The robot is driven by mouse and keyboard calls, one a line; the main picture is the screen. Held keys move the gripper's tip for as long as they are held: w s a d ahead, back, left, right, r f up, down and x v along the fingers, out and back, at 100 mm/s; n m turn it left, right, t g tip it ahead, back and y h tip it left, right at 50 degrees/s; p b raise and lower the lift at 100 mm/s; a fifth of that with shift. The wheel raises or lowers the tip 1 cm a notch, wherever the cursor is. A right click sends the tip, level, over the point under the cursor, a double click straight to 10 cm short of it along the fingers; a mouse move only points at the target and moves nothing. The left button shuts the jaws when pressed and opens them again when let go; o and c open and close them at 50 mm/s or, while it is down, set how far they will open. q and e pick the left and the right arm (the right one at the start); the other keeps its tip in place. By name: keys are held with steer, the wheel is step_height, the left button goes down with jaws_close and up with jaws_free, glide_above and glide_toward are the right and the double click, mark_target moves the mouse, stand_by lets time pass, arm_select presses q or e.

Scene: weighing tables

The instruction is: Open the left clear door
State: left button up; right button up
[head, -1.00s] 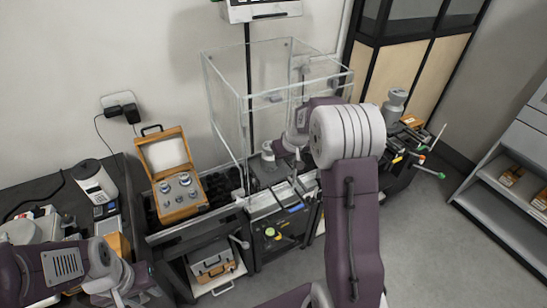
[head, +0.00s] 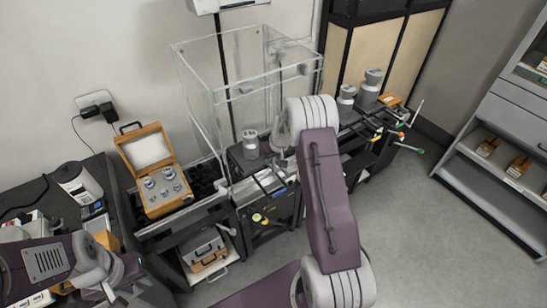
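The clear enclosure (head: 248,90) stands on the table in the head view, with a grey cylindrical weight (head: 250,146) inside. Its left clear door (head: 196,100) is see-through, and its edges run along the left side. I cannot tell whether it is open a little. My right arm crosses in front of the enclosure's right part. Its wrist shows near the right side, but the fingers are hidden behind the arm. My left gripper (head: 118,290) is low at the left, well away from the door; its fingers are too unclear to read.
An open wooden case (head: 158,172) of weights sits left of the enclosure. A white device (head: 83,184) stands on the dark left table. Two grey canisters (head: 371,86) (head: 347,98) stand to the right. Grey shelves (head: 500,160) are at far right, with free floor before them.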

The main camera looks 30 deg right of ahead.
steer(key=shift+w+a, duration=0.1)
steer(key=shift+a, duration=0.05)
steer(key=c, duration=0.5)
jaws_close()
stand_by(0.7)
